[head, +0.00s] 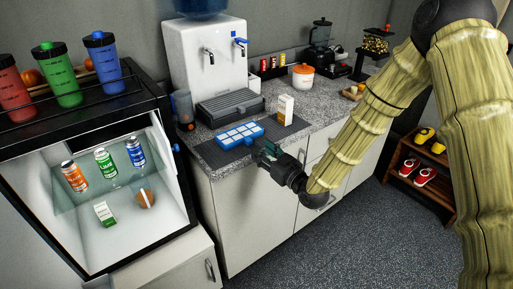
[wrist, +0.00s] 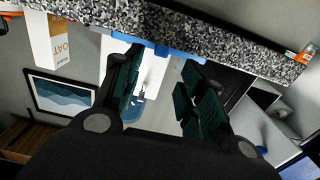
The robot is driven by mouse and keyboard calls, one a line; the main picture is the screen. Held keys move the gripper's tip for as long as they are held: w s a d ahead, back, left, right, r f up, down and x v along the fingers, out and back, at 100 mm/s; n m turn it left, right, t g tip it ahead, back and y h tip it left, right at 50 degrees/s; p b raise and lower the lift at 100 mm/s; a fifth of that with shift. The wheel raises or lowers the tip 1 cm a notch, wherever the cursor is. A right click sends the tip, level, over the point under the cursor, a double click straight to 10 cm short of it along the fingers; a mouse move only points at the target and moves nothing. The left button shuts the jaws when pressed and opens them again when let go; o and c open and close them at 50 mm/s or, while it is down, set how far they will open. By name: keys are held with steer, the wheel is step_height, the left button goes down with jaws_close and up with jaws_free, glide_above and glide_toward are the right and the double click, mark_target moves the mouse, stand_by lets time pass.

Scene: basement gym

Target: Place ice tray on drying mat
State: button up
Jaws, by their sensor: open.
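The ice tray (head: 239,135) is blue with pale cells. In the head view it lies flat on the dark grey drying mat (head: 211,154), near the counter's front edge. My gripper (head: 267,153) is just right of the tray and close to it, at the counter's edge. In the wrist view my gripper (wrist: 163,62) has its fingers apart with nothing held between them. A blue strip of the ice tray (wrist: 165,47) shows just beyond the fingertips. Whether a finger touches the tray cannot be told.
An oat carton (head: 285,109) stands at the mat's right part. A water dispenser (head: 206,62) and its drip grille (head: 230,104) are behind the tray. A dark bottle (head: 183,110) stands left. The open-fronted fridge (head: 105,190) is further left. The counter (head: 325,98) has free room right of the carton.

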steer(key=v, duration=0.6)
steer(key=shift+s+b, duration=0.15)
steer(key=shift+b, duration=0.25)
steer(key=s+d+f+m+g+h, duration=0.1)
steer(key=s+d+f+g+h, duration=0.1)
steer(key=s+f, duration=0.55)
steer(key=s+d+f+m+g+h, duration=0.2)
steer(key=s+d+f+g, duration=0.15)
steer(key=f, duration=0.65)
steer(key=s+d+f+m+g+h, duration=0.1)
steer(key=s+f+g+h, duration=0.1)
steer(key=s+f, duration=0.5)
steer(key=s+d+f+m+g+h, duration=0.1)
steer(key=s+d+f+g, duration=0.1)
steer(key=s, duration=0.6)
steer(key=s+d+f+m+g+h, duration=0.1)
steer(key=s+d+f, duration=0.3)
steer(key=s, duration=0.4)
steer(key=s+d+f+m+g+h, duration=0.1)
steer(key=s+d+f+g+h, duration=0.1)
steer(key=s, duration=0.6)
step_height(320, 180, down, 3)
steer(key=shift+d+m+g+h, duration=0.3)
steer(key=shift+d+g, duration=0.35)
steer(key=shift+g, duration=0.4)
steer(key=shift+r+p, duration=0.55)
steer(key=shift+p, duration=0.05)
steer(key=shift+w, duration=0.1)
